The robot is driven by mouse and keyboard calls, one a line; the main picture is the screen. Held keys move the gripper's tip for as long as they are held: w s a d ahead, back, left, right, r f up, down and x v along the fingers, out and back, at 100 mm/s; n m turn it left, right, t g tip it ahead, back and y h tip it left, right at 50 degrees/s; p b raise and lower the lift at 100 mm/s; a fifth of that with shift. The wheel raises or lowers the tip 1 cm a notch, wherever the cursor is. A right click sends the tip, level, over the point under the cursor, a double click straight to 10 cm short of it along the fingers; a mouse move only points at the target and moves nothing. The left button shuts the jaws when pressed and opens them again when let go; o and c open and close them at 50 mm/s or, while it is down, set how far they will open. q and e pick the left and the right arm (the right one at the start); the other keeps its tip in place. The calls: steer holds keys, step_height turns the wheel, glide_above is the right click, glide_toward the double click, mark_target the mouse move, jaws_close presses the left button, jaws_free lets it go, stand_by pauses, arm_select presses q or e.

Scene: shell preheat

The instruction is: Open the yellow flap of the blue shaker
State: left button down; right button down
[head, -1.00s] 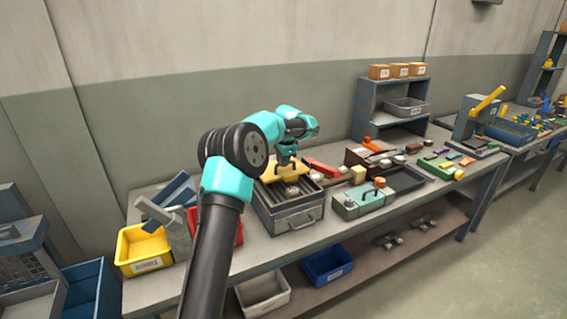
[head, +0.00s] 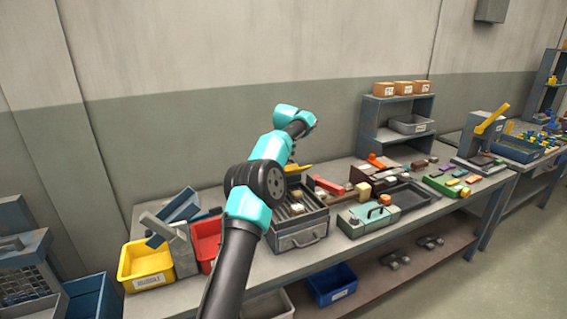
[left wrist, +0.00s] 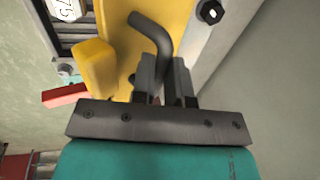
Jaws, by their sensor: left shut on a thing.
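The yellow flap (head: 298,168) shows as a thin strip at the back of the grey-blue slotted shaker box (head: 300,239), partly behind my left arm. The box's top is largely uncovered, with its slots and pale pieces inside visible. In the left wrist view the yellow flap (left wrist: 117,18) fills the upper middle and carries a dark bent handle (left wrist: 155,32). My left gripper (left wrist: 163,78) is shut on this handle. In the head view the left gripper is hidden behind its arm. My right gripper is not in view.
A yellow bin (head: 147,264) and a red bin (head: 205,238) stand left of the box. A teal case (head: 369,217) with a handle is at its right, with a dark tray (head: 405,195) beyond. A blue-grey shelf (head: 398,115) stands behind.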

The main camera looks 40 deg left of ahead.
arm_select(q)
steer(key=shift+a+f, duration=0.3)
steer(key=shift+f, duration=0.05)
steer(key=c, duration=1.4)
jaws_free()
steer(key=shift+w+a, duration=0.1)
steer(key=shift+o, duration=1.4)
steer(key=shift+r, duration=0.2)
